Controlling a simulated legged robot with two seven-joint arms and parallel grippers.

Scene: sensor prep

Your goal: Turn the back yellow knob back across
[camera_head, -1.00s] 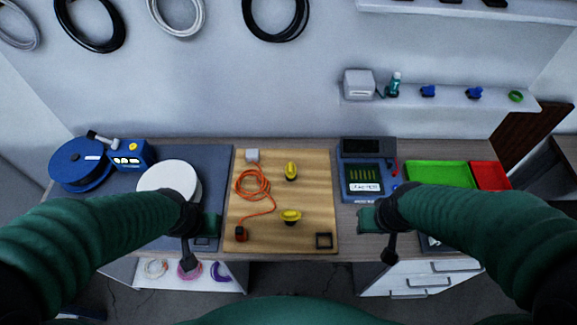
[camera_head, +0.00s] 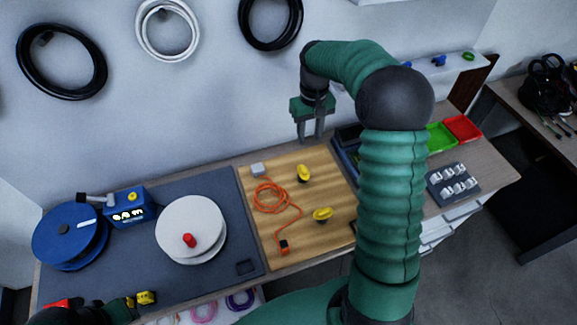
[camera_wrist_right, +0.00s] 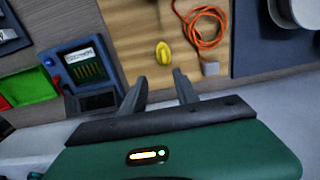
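The back yellow knob (camera_head: 304,173) stands on the wooden board (camera_head: 262,237), near its back edge. It also shows in the right wrist view (camera_wrist_right: 163,53), ahead of the fingers. A second yellow knob (camera_head: 322,214) sits nearer the front of the board. My right gripper (camera_head: 312,136) is raised above and behind the board, fingers pointing down and apart, with nothing between them. The right wrist view shows its two fingers (camera_wrist_right: 160,88) spread, clear of the knob. My left gripper (camera_head: 142,299) is at the lower left edge, partly cut off; its fingers are not clear.
An orange cable (camera_head: 268,197) lies on the board beside the knobs. A white disc (camera_head: 190,225) with a red top piece and a blue reel (camera_head: 68,232) stand to the left. A blue meter (camera_wrist_right: 84,65) is right of the board. Green (camera_head: 441,137) and red (camera_head: 463,128) trays lie farther right.

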